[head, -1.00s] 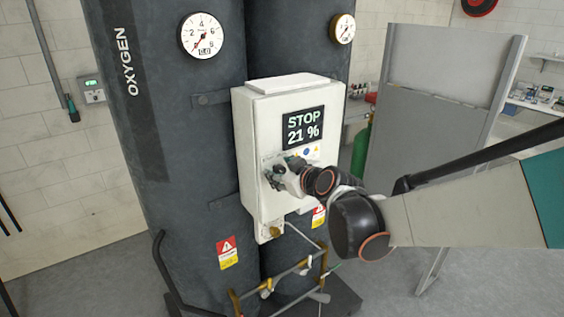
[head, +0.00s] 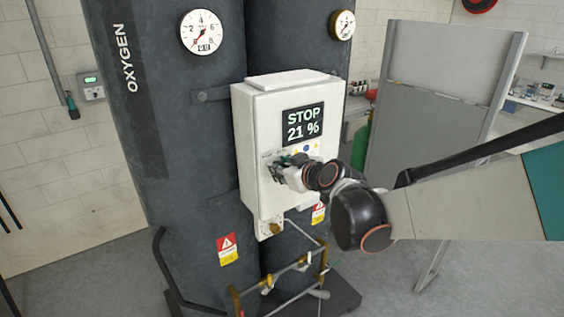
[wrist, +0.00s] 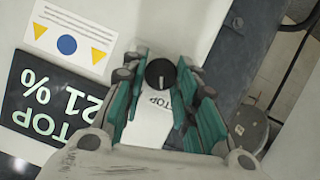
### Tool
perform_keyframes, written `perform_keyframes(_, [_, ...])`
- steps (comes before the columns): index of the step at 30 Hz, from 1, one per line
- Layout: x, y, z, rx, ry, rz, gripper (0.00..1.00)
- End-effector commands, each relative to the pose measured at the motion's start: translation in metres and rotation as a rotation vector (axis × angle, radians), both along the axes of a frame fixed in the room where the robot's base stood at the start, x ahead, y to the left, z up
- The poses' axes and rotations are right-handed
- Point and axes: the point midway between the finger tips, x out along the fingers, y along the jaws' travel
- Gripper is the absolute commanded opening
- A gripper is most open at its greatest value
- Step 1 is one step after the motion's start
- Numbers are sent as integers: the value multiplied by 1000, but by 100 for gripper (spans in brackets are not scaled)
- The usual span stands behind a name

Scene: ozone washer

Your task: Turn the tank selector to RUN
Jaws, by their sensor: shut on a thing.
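The tank selector is a round black knob (wrist: 161,73) with a pale pointer line, on the front of the white control box (head: 251,150). In the wrist view the line points toward a label reading STOP (wrist: 156,101). My gripper (head: 278,171) is at the lower left of the box's front and hides the knob in the head view. Its teal fingers also show in the wrist view (wrist: 159,76), shut on the knob from both sides. The box's display (head: 303,124) reads STOP 21 %.
Tall dark oxygen tanks (head: 168,130) stand behind the box, with round gauges (head: 201,32) above. Brass and grey pipework (head: 285,275) runs below it. A grey panel (head: 440,100) stands to the right, behind my arm.

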Motion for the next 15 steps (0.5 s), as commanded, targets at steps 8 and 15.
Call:
perform_keyframes(8, [2, -3, -1, 177, 120, -2, 4])
perform_keyframes(15, [3, -4, -2, 367, 247, -1, 4])
